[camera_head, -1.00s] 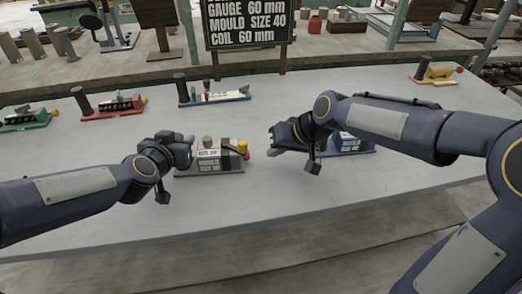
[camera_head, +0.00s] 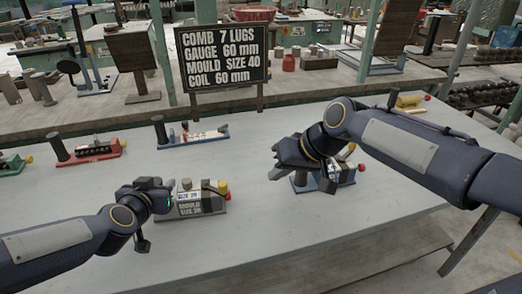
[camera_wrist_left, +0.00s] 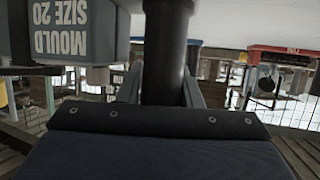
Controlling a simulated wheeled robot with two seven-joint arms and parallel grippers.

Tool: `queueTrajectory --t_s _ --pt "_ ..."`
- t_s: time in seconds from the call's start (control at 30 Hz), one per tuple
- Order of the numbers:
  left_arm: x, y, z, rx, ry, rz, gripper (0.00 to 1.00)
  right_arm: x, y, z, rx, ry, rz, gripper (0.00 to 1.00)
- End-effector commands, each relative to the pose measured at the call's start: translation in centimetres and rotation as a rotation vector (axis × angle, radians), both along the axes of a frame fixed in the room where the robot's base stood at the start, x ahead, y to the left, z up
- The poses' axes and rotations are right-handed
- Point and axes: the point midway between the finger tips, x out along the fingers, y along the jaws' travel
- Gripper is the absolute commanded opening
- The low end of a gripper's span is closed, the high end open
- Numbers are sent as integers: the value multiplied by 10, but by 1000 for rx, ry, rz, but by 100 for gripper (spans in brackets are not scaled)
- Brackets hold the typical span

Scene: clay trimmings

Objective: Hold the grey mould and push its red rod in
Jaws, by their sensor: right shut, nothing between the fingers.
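The grey mould (camera_head: 202,206), labelled MOULD SIZE 20, stands on the table, left of the middle in the head view; part of it fills the upper left of the left wrist view (camera_wrist_left: 72,38). A red end (camera_head: 223,187) shows at its right side, with some yellow beside it. My left gripper (camera_head: 168,199) is at the mould's left end. In the left wrist view its fingers (camera_wrist_left: 164,92) are closed against both sides of a dark upright post (camera_wrist_left: 166,45). My right gripper (camera_head: 284,153) is shut and empty, right of the mould and apart from it.
A blue mould (camera_head: 341,176) stands partly hidden behind my right gripper. Red (camera_head: 88,150), blue-based (camera_head: 195,140) and yellow (camera_head: 410,102) moulds stand farther back. A black sign (camera_head: 225,60) reads MOULD SIZE 40. The table between my grippers is clear.

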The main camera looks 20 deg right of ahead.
Motion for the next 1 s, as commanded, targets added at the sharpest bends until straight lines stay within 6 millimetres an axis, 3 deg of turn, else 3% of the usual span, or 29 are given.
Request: queueTrajectory --t_s 0.03,0.17,0.57,1.0 --pt "-1 0 -3 1 5 -1 39 0 0 -1 0 0 0 0" --pt "0 0 0 0 0 1 55 0 0 -1 0 0 0 0" --pt "-7 2 6 0 -7 1 55 0 0 0 0 0 0 0" --pt "-84 29 39 -4 -7 3 55 0 0 0 0 0 0 0"
